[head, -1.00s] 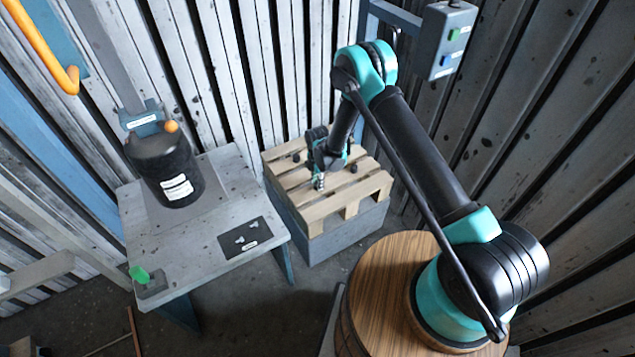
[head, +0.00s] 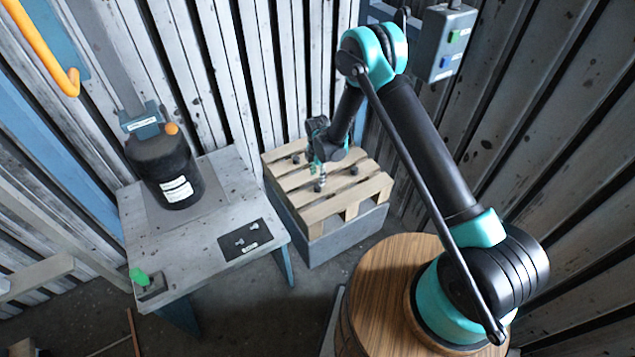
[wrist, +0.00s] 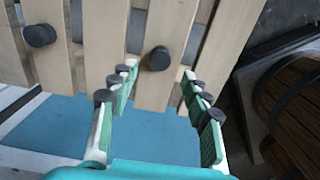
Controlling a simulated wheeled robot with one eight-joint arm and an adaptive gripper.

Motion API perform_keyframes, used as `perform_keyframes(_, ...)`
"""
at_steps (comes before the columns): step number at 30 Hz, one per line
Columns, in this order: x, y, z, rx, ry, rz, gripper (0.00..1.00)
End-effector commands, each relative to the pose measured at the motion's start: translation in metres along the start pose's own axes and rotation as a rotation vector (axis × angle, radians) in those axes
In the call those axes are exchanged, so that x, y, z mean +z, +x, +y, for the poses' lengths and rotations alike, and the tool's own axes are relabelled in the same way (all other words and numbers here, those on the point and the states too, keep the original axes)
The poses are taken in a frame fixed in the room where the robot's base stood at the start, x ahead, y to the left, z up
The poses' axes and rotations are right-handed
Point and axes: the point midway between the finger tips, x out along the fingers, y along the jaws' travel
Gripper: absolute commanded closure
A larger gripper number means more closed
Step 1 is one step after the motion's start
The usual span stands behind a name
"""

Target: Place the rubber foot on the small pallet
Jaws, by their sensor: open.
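The small wooden pallet (head: 340,203) lies on a grey block in the head view; its slats (wrist: 216,45) fill much of the wrist view. Several black round rubber feet stand on it: one at its left (head: 297,158), one at its right (head: 354,169) and one near the front (head: 318,187). In the wrist view one foot (wrist: 159,58) stands on a slat beyond the gap between my fingertips, and another (wrist: 40,35) is at the upper left. My gripper (wrist: 158,78) is open and empty, above the pallet, apart from the feet.
A grey table (head: 220,205) with a black canister (head: 165,172), a dark plate (head: 245,240) and a green button (head: 139,274) stands left of the pallet. A control box (head: 445,45) hangs at the upper right. Corrugated walls close in behind.

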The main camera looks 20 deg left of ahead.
Motion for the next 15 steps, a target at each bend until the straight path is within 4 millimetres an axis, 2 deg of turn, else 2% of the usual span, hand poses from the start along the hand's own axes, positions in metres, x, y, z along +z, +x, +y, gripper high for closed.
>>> perform_keyframes(1,0.000,-0.011,-0.001,0.000,0.000,0.000,0.52)
perform_keyframes(6,0.000,-0.040,-0.001,0.000,0.000,0.000,0.52)
perform_keyframes(10,0.000,-0.055,0.000,0.000,0.000,0.000,0.52)
perform_keyframes(15,0.000,-0.065,0.000,0.000,0.000,0.000,0.52)
